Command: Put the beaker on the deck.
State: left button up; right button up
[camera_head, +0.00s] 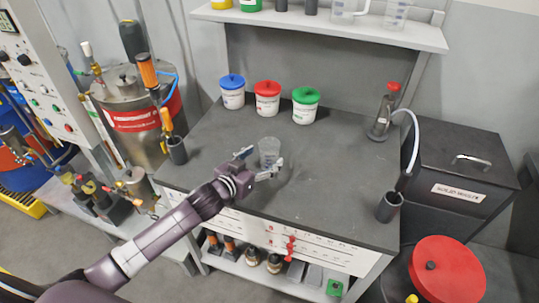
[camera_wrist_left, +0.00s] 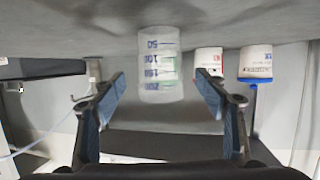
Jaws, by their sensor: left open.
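The clear beaker (camera_head: 269,149) stands on the dark grey worktop of the bench (camera_head: 325,175). In the left wrist view, which looks upside down, the beaker (camera_wrist_left: 160,65) shows blue volume marks and lies between the fingers, nearer the tips. My left gripper (camera_head: 261,162) is open, with a finger on either side of the beaker's near side. In the wrist view, a gap shows between the beaker and each finger of the gripper (camera_wrist_left: 160,84). I cannot tell which surface is the deck. My right gripper is not in view.
Blue-lidded (camera_head: 232,92), red-lidded (camera_head: 267,98) and green-lidded (camera_head: 306,105) tubs stand behind the beaker. A shelf (camera_head: 330,31) hangs above. The worktop's middle right is clear.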

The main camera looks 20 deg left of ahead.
aim_at(274, 149)
pick_arm(q)
jog(key=x, duration=0.3)
jog(key=shift+w+f+p, duration=0.15)
jog(key=shift+w+p, duration=0.2)
jog(key=shift+w+d+f, duration=0.15)
jog(key=shift+w, duration=0.2)
jog(key=c, duration=1.1)
jog(key=shift+c, duration=1.1)
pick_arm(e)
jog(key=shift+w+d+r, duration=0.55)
